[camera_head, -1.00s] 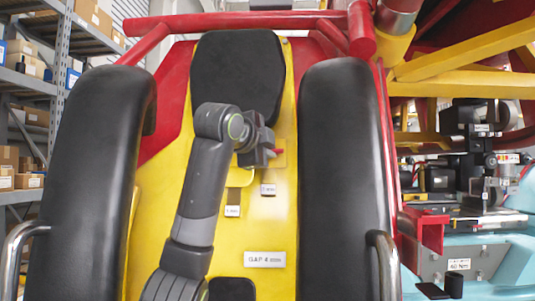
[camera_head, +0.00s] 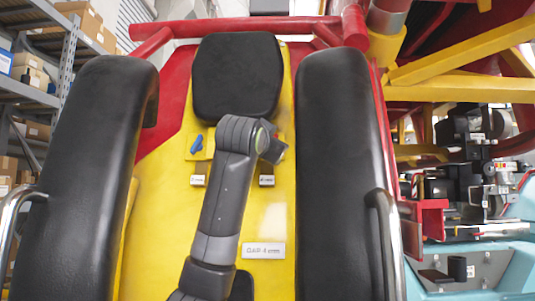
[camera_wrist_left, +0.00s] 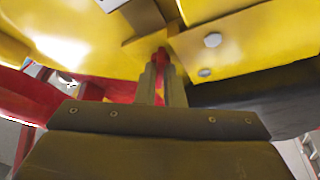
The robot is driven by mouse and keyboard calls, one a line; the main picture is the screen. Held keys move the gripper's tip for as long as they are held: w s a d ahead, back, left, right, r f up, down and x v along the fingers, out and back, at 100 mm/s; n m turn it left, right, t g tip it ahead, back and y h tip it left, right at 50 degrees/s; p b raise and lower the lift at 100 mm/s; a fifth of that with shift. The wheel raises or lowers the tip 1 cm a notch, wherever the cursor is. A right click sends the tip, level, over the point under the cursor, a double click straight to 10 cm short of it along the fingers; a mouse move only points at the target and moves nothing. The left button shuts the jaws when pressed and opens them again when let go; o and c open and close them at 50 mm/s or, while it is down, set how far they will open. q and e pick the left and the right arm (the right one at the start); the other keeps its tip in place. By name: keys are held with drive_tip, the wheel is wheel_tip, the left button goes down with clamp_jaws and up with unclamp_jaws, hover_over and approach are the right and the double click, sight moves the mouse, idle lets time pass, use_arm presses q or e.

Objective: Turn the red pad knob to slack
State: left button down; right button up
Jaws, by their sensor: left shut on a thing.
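The red pad knob (camera_head: 284,150) shows in the head view as a small red piece at the upper right of the yellow panel, mostly hidden by my left gripper. In the left wrist view the red knob (camera_wrist_left: 161,56) stands between the two fingertips, against the yellow surface. My left gripper (camera_wrist_left: 160,68) is shut on it. In the head view my left arm crosses the panel and hides most of the gripper. Which way the knob points cannot be told. My right gripper is not in view.
A blue knob (camera_head: 196,144) sits left of my arm on the yellow panel (camera_head: 262,215). Small white labels lie below the knobs; a larger label (camera_head: 264,251) is lower. Black side pads (camera_head: 345,170) flank the panel and a black headrest (camera_head: 237,75) is above.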

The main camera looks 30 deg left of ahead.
use_arm(q)
drive_tip(key=shift+w+d+f+n+y+b, duration=0.15)
drive_tip(key=shift+n+y+b, duration=0.3)
drive_tip(key=shift+n, duration=0.6)
drive_tip(key=shift+f+n+y+b, duration=0.15)
drive_tip(key=shift+n+y+b, duration=0.25)
drive_tip(key=shift+n, duration=0.65)
drive_tip(key=shift+n+y, duration=0.25)
drive_tip(key=shift+n, duration=0.05)
drive_tip(key=c, duration=1.5)
unclamp_jaws()
drive_tip(key=shift+r, duration=0.1)
drive_tip(key=shift+c, duration=0.2)
drive_tip(key=b+v, duration=0.8)
drive_tip(key=v, duration=0.9)
drive_tip(key=shift+s+d+b, duration=0.15)
drive_tip(key=shift+s+b, duration=0.15)
drive_tip(key=shift+b, duration=0.1)
